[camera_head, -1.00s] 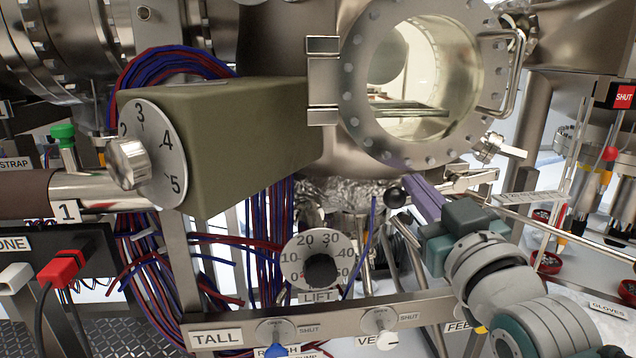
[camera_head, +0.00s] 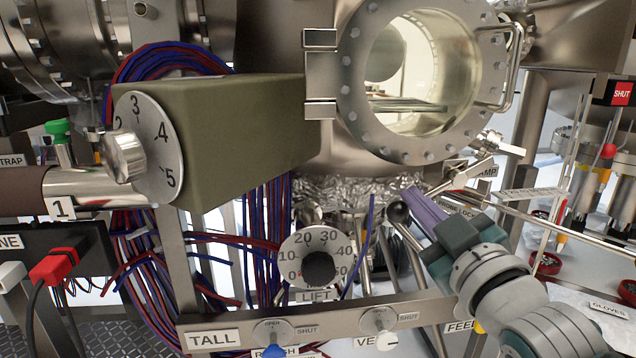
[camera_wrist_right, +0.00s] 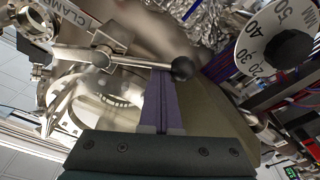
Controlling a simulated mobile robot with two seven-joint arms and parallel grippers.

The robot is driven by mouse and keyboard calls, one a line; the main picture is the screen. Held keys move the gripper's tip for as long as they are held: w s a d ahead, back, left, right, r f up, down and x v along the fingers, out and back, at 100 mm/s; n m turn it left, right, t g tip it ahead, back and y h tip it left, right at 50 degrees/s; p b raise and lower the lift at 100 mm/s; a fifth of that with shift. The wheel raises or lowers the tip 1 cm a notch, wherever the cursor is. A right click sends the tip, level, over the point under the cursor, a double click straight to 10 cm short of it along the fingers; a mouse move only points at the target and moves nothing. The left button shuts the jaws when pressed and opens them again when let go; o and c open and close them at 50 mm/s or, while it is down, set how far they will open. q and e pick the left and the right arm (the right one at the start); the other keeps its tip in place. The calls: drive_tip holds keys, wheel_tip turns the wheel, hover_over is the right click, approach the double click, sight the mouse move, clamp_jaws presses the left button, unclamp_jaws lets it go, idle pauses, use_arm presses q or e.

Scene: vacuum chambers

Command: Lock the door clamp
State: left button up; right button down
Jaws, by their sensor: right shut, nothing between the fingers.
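The door clamp (camera_head: 466,174) sits below the lower right of the round chamber door, beside a CLAMP label. Its lever slopes down and left to a black ball knob (camera_head: 398,211). In the right wrist view the clamp's knob (camera_wrist_right: 182,69) is at the end of a metal rod, with the CLAMP label upper left. My right gripper (camera_head: 415,196) has purple fingers, shut and empty. Its tips are at the rod, just beside the knob; I cannot tell if they touch. The round door (camera_head: 352,105) appears closed, its hinges left and handle right. My left gripper is not in view.
An olive box with a numbered dial (camera_head: 150,145) stands at left. The LIFT dial (camera_head: 318,262) and a rail of small valve knobs (camera_head: 378,318) are below the chamber. Blue and red cables hang at left. Thin rods (camera_head: 560,215) extend at right.

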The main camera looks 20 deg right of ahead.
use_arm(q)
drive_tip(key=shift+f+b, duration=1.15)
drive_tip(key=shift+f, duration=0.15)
use_arm(e)
drive_tip(key=s+d+f+n+g+y, duration=0.1)
drive_tip(key=d+f+n, duration=0.3)
drive_tip(key=n, duration=0.8)
drive_tip(key=shift+s+d+f+n, duration=0.15)
drive_tip(key=shift+d+f+n, duration=0.25)
drive_tip(key=shift+d, duration=0.2)
